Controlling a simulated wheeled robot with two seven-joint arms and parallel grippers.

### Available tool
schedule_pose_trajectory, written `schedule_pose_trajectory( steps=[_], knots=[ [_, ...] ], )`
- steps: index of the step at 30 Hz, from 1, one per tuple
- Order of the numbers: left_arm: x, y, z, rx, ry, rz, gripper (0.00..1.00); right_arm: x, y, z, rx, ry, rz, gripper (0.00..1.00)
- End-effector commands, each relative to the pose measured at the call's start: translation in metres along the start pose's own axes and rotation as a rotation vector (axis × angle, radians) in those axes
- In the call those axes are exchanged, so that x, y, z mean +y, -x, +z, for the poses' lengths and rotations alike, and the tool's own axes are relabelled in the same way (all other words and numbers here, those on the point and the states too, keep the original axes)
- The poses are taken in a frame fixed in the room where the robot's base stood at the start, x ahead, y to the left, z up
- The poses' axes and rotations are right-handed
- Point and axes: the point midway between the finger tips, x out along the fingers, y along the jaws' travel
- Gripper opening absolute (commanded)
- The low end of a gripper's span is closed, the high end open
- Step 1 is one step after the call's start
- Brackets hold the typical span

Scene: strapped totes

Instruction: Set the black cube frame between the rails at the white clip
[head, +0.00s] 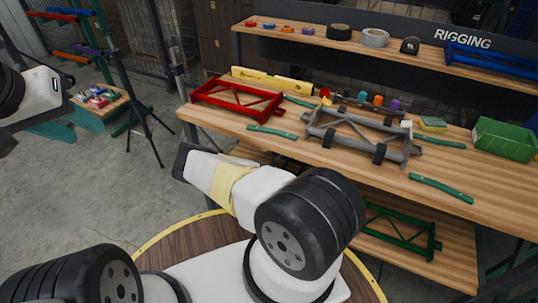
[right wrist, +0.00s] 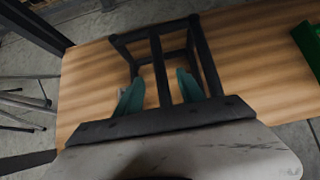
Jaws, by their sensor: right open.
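A black cube frame (right wrist: 157,62) stands on a wooden surface in the right wrist view; I cannot pick it out in the head view. My right gripper (right wrist: 158,92) is open, its teal fingers apart on either side of one dark bar of the frame. I cannot tell whether they touch it. In the head view a grey frame with two long rails (head: 356,138) lies on the workbench. A small white clip (head: 406,125) sits at its right end. The space between the rails holds diagonal bracing. My left arm shows at the left edge; its fingers cannot be made out.
The workbench (head: 330,178) also holds a red frame (head: 237,101), teal straps (head: 440,188), a yellow level (head: 272,80) and a green bin (head: 504,138). A green frame (head: 400,229) is on the lower shelf. A tripod (head: 140,120) stands left on open floor.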

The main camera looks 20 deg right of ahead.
Motion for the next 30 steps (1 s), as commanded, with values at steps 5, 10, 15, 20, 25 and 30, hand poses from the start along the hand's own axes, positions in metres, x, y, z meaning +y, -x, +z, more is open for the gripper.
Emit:
schedule_pose_trajectory(
  steps=[5, 10, 15, 20, 25, 30],
  knots=[
    [0.000, 0.000, 0.000, 0.000, 0.000, 0.000, 0.36, 0.000, -0.013, 0.001, 0.000, -0.002, 0.001, 0.46],
    [0.000, 0.000, 0.000, 0.000, 0.000, 0.000, 0.36, -0.001, -0.035, 0.003, 0.001, -0.005, 0.000, 0.46],
    [0.000, 0.000, 0.000, 0.000, 0.000, 0.000, 0.36, 0.000, -0.055, 0.004, 0.001, -0.002, 0.000, 0.46],
    [0.000, 0.000, 0.000, 0.000, 0.000, 0.000, 0.36, 0.001, -0.062, 0.004, 0.001, -0.003, -0.001, 0.46],
    [0.000, 0.000, 0.000, 0.000, 0.000, 0.000, 0.36, 0.001, -0.062, 0.004, 0.001, -0.003, -0.001, 0.46],
    [0.000, 0.000, 0.000, 0.000, 0.000, 0.000, 0.36, 0.001, -0.062, 0.004, 0.001, -0.003, -0.001, 0.20]
  ],
)
